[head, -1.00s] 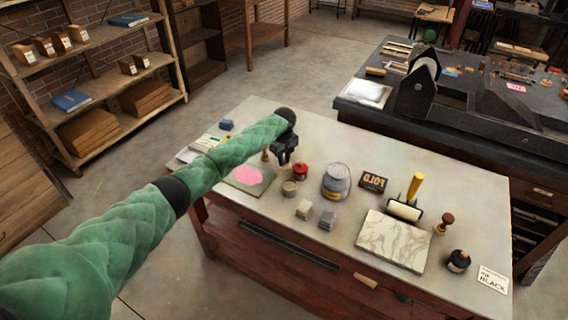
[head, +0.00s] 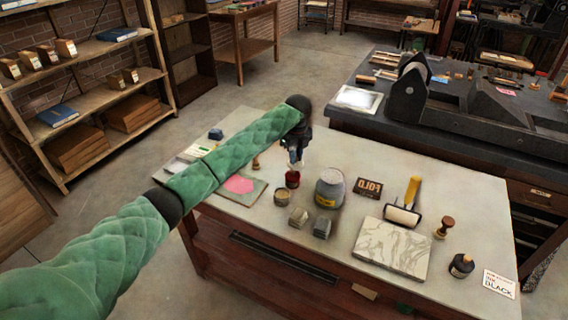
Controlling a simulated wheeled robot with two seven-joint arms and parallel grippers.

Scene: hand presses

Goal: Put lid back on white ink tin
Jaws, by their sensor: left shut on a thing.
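My left gripper (head: 297,163) is low over the table, just above and behind the red tin (head: 292,179). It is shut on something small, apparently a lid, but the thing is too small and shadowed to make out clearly. In front of the red tin stands a small tan-grey tin (head: 282,198). To the right is a larger grey tin (head: 329,188) with a yellow label. I cannot tell from the labels which tin holds white ink. A black tin (head: 461,266) stands at the far right front. My right gripper is not in view.
Two grey blocks (head: 310,222) stand near the front edge. A brayer (head: 405,208) lies by a marbled slab (head: 393,248). A type block (head: 367,187) and a pink-marked board (head: 238,187) are also on the table (head: 450,180). The back right of the tabletop is clear.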

